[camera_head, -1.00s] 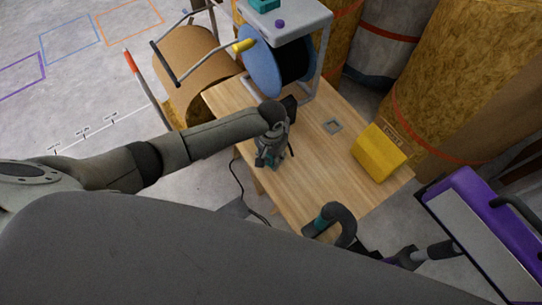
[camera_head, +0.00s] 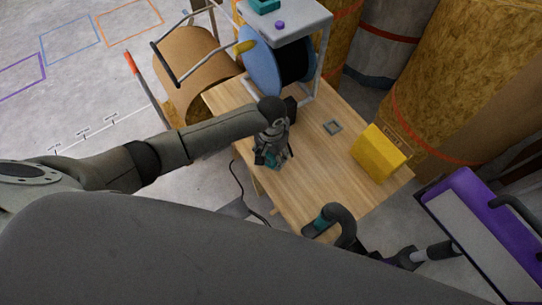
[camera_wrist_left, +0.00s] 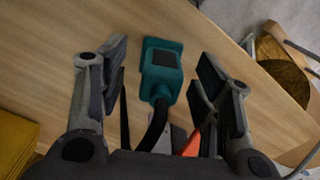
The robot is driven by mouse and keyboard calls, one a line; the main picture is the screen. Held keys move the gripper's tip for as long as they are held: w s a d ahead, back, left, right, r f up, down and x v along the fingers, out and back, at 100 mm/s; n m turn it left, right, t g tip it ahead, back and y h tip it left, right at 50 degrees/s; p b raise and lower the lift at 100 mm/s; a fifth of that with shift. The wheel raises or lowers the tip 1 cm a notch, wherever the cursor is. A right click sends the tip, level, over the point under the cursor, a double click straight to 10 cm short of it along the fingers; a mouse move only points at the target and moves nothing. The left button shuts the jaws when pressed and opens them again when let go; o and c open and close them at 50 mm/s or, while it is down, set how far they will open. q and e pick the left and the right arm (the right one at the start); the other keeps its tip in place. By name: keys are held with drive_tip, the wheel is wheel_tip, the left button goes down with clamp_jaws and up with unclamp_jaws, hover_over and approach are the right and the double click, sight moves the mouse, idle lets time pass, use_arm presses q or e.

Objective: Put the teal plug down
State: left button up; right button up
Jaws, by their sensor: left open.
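The teal plug (camera_wrist_left: 162,68) lies over the wooden tabletop between the two fingers of my left gripper (camera_wrist_left: 160,82) in the left wrist view. The fingers are open, with a gap on each side of the plug. Its black cable runs back toward the wrist. In the head view my left gripper (camera_head: 271,160) points down at the left edge of the wooden table (camera_head: 310,185). Only a little teal of the plug (camera_head: 272,163) shows there; the rest is hidden by the gripper. I cannot make out my right gripper.
A dark curved handle with teal (camera_head: 340,222) is at the near edge. A blue reel (camera_head: 262,68) stands behind. A purple-edged panel (camera_head: 480,215) is at right. The table's middle is clear.

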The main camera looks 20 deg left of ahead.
use_arm(q)
wheel_tip(320, 180, up, 10)
drive_tip(key=shift+r+p, duration=0.15)
drive_tip(key=shift+p, duration=0.3)
